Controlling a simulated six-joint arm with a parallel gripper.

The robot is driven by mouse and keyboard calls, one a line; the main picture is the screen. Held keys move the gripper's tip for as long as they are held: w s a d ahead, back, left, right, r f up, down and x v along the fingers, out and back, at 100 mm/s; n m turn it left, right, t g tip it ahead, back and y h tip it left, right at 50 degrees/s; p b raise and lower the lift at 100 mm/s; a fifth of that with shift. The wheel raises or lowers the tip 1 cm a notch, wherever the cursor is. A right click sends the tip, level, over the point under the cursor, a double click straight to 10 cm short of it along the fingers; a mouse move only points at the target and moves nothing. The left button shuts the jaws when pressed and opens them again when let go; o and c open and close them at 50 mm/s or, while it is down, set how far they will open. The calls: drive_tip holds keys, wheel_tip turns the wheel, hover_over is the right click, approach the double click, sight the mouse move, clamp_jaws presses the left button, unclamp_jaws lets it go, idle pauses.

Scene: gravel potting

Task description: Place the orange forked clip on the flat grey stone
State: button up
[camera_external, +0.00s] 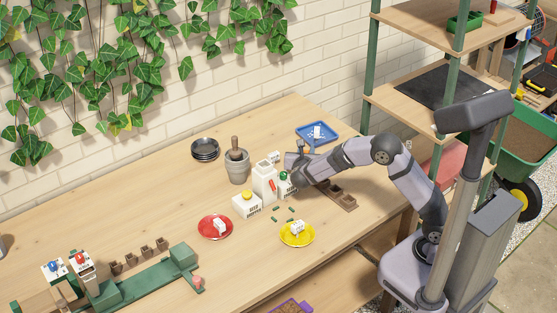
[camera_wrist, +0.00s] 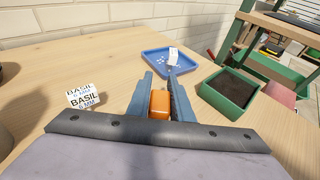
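An orange piece (camera_wrist: 159,104), which looks like the orange clip, sits between the two blue-grey fingers of my gripper (camera_wrist: 160,84) in the wrist view. The fingers appear closed against its sides; its forked shape cannot be made out. In the external view my gripper (camera_external: 298,158) is over the table, behind the white bottle group and in front of the blue tray. The clip cannot be made out there. I cannot identify the flat grey stone in either view.
A blue tray (camera_wrist: 155,60) with a white tag lies ahead, and a green soil-filled box (camera_wrist: 230,92) is right of it. A BASIL label (camera_wrist: 83,97) stands left. White bottles (camera_external: 264,180), a grey pot (camera_external: 237,168), a red saucer (camera_external: 207,233) and a yellow saucer (camera_external: 291,241) stand nearby.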

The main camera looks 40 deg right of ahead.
drive_tip(key=o, duration=0.3)
drive_tip(key=shift+r, duration=0.15)
drive_tip(key=shift+s+a+r, duration=0.1)
drive_tip(key=shift+a, duration=0.05)
drive_tip(key=v, duration=1.1)
drive_tip(key=shift+s+a, duration=0.2)
drive_tip(key=shift+s, duration=0.05)
drive_tip(key=shift+d+r, duration=0.1)
drive_tip(key=shift+r, duration=0.1)
